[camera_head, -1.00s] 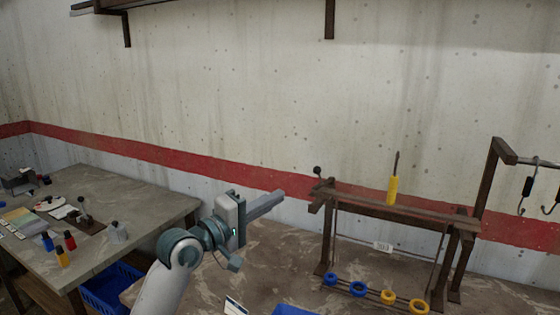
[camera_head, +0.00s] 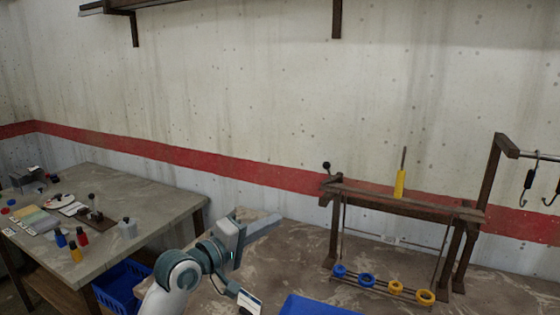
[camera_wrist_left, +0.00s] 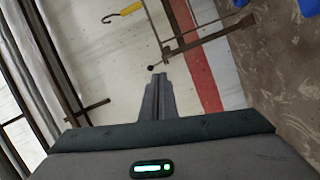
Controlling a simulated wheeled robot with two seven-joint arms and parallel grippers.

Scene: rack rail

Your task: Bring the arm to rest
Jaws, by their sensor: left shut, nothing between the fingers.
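My left arm comes in from the bottom of the head view. Its gripper (camera_head: 262,226) is shut and empty, above the brown bench top and to the left of the wooden rack. In the left wrist view the two fingers (camera_wrist_left: 158,82) lie together with nothing between them. My right gripper does not show.
The wooden rack (camera_head: 405,205) bears an upright yellow-handled tool (camera_head: 400,183), with blue and yellow rings (camera_head: 367,280) on its lower rail. A blue tray (camera_head: 315,306) lies at the front. A side table (camera_head: 150,205) with small bottles stands left. Hooks (camera_head: 528,188) hang at right.

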